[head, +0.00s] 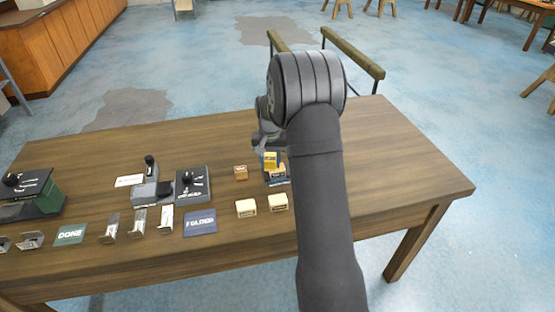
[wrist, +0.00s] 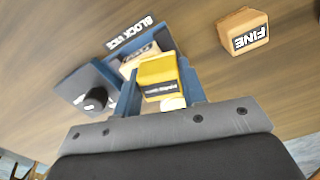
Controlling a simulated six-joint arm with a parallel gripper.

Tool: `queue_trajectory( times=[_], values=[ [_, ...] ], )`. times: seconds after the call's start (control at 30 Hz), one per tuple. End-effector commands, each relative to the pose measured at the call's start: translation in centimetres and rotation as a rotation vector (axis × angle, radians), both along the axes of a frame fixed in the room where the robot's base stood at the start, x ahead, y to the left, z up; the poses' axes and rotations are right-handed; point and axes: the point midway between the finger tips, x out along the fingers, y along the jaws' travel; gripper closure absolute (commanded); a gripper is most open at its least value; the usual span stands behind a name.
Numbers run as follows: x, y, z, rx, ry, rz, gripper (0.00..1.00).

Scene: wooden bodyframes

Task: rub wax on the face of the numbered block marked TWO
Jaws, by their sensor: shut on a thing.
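My gripper (wrist: 159,82) is shut on a yellow block with a dark label (wrist: 158,72), whose small print I cannot read. A pale, wax-like end of it shows near the fingers. In the head view the yellow block (head: 270,159) is over the vice. The block vice (wrist: 90,78) has a dark knob and a "BLOCK VICE" label. A pale wooden block (wrist: 138,60) with a dark marking sits in it, partly hidden behind the yellow block; its number is not readable. I cannot tell whether the two touch. Two pale blocks (head: 246,208) (head: 278,202) stand in front of the vice, their markings unclear.
A tan block marked FINE (wrist: 244,32) stands left of the vice in the head view (head: 240,172). A dark dial box (head: 193,185), a blue FOLDED mat (head: 200,223), metal brackets (head: 138,224) and a green DONE mat (head: 69,235) lie further left. The table's right side (head: 405,170) is clear.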

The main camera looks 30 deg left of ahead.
Motion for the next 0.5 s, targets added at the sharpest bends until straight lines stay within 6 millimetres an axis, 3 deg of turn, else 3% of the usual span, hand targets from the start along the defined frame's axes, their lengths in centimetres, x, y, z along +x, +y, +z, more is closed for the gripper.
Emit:
queue_trajectory(
  times=[0.2, 0.27, 0.5],
  values=[
    [-0.9, 0.9, 0.5, 0.000, -0.001, 0.000, 0.80],
    [-0.8, 0.9, 2.3, 0.003, -0.004, 0.000, 0.80],
    [-0.9, 0.9, 4.2, 0.002, -0.001, 0.000, 0.80]
  ],
)
